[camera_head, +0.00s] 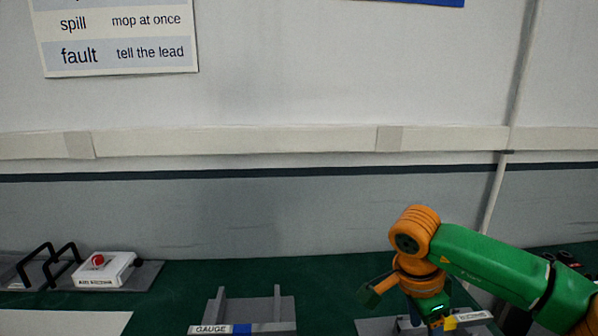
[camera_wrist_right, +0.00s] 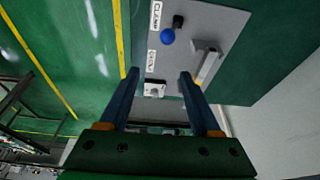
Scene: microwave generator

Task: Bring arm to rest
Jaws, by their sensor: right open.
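My right arm (camera_head: 500,262), green and orange, comes in from the right in the head view and bends down at an orange joint. Its wrist is low in the picture, over or in front of a grey labelled plate; the fingers cannot be made out there. In the right wrist view my right gripper (camera_wrist_right: 159,73) is open, its two blue fingers apart with nothing held between them. Beyond the fingers is a grey panel (camera_wrist_right: 215,30) with a blue knob (camera_wrist_right: 167,36) and a label reading CLAMP. My left gripper is in neither view.
A grey gauge fixture (camera_head: 262,310) with upright walls stands at the bottom middle of the green bench. A white box with a red button (camera_head: 104,268) and black handles (camera_head: 48,265) are at the left. The wall is behind. Green bench surface between fixtures is clear.

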